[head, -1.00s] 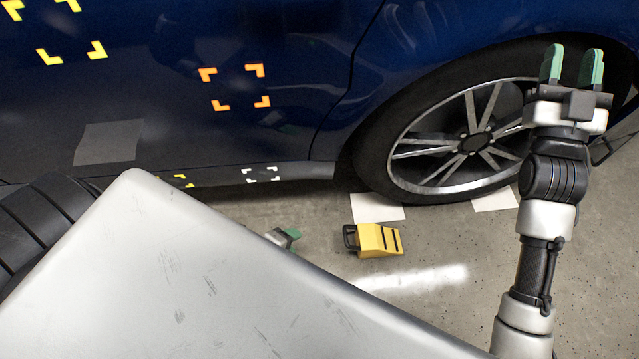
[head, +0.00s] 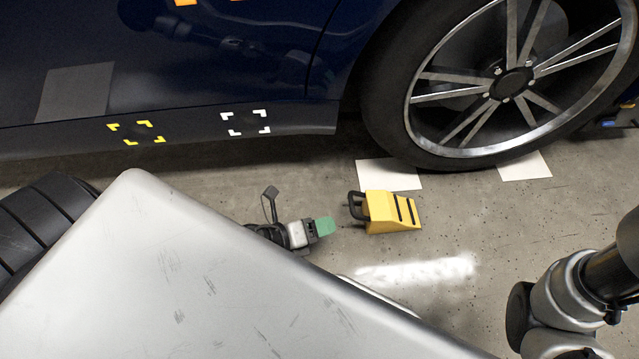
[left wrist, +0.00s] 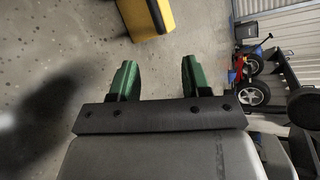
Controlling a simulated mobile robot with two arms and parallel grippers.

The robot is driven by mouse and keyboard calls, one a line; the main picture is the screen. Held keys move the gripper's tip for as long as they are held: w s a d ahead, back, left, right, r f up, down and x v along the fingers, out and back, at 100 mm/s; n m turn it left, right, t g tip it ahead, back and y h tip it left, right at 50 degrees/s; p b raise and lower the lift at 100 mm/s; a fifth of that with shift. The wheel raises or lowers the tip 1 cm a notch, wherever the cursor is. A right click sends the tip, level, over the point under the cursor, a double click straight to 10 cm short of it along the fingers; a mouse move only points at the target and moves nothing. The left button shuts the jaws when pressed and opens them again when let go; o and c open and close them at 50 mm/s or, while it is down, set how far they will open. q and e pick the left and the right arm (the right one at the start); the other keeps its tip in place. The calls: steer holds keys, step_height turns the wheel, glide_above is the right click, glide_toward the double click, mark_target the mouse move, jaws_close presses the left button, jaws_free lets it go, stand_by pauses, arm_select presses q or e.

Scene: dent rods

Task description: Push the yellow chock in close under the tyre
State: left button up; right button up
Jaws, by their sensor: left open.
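The yellow chock (head: 390,212) sits on the concrete floor, with a black handle loop on its left end and dark strips on its sloping face. It is apart from the tyre (head: 385,110), which stands above and to the right of it. My left gripper (head: 326,227) is low by the floor, just left of the chock's handle, with a small gap between them. In the left wrist view its green fingers (left wrist: 157,80) are spread with nothing between them, and the chock (left wrist: 146,16) shows at the top edge. My right gripper is outside the views.
White sheets (head: 388,175) (head: 525,166) lie on the floor by the tyre. The blue car's sill (head: 180,130) runs along the left. Floor right of the chock is clear. Wheels on a rack (left wrist: 256,94) show far off in the left wrist view.

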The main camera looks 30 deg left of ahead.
mark_target(357, 216)
arm_select(q)
steer(key=b+x, duration=0.3)
steer(key=x, duration=0.7)
steer(key=shift+w+d+f+b, duration=0.2)
steer(key=shift+w+d+b, duration=0.1)
steer(key=shift+b, duration=0.1)
steer(key=shift+c, duration=0.4)
steer(key=shift+a, duration=0.1)
jaws_close()
